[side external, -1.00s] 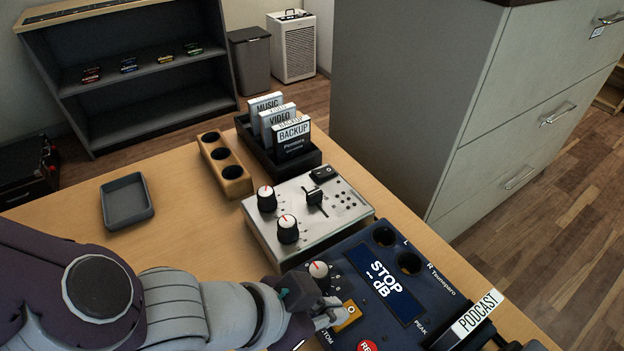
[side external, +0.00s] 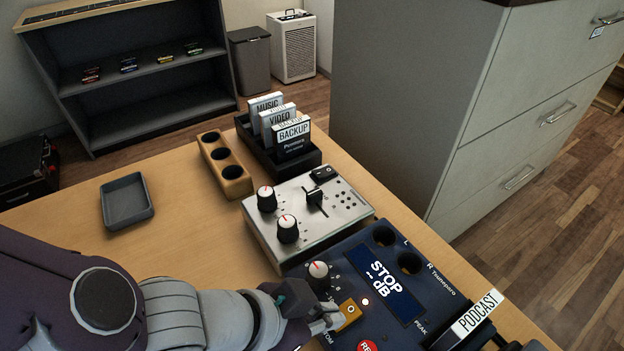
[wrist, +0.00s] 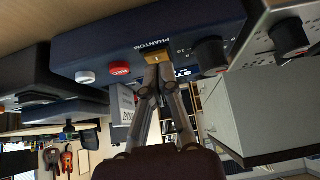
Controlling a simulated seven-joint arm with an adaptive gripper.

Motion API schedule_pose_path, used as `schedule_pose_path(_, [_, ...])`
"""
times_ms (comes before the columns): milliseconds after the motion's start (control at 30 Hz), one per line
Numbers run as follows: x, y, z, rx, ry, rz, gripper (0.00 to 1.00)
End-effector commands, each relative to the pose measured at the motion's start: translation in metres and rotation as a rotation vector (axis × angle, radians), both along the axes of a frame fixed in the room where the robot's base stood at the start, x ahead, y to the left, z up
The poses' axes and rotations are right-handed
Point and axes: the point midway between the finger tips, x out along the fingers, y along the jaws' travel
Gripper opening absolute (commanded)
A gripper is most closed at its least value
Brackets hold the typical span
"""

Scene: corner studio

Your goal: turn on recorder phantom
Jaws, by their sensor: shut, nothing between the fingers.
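The recorder (side external: 375,255) is a dark blue box at the front right of the table; its screen reads STOP and -- dB. Its orange phantom switch (side external: 349,312) sits near the lower left, beside the red REC button (side external: 367,347). A small light (side external: 365,301) next to the switch glows. My gripper (side external: 333,319) is shut and empty, its tips at the switch's left edge. In the wrist view, the fingertips (wrist: 158,72) are right at the orange switch (wrist: 157,57), beside the PHANTOM label; I cannot tell whether they touch.
A silver mixer (side external: 308,215) with knobs stands just behind the recorder. Behind it are a wooden block with holes (side external: 224,165) and a black card holder (side external: 262,153). A PODCAST card (side external: 477,314) stands up at the recorder's right. A grey tray (side external: 127,202) lies left.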

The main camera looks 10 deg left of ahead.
Motion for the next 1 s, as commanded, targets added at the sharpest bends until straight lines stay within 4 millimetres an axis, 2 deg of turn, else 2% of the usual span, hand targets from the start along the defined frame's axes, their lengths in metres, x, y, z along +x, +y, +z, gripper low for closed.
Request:
schedule_pose_path(533, [0.000,0.000,0.015,-0.003,-0.002,-0.001,0.00])
schedule_pose_path(733, [-0.005,0.005,0.056,-0.006,-0.006,-0.001,0.00])
schedule_pose_path(1000, [-0.042,0.042,0.093,-0.004,-0.004,-0.001,0.00])
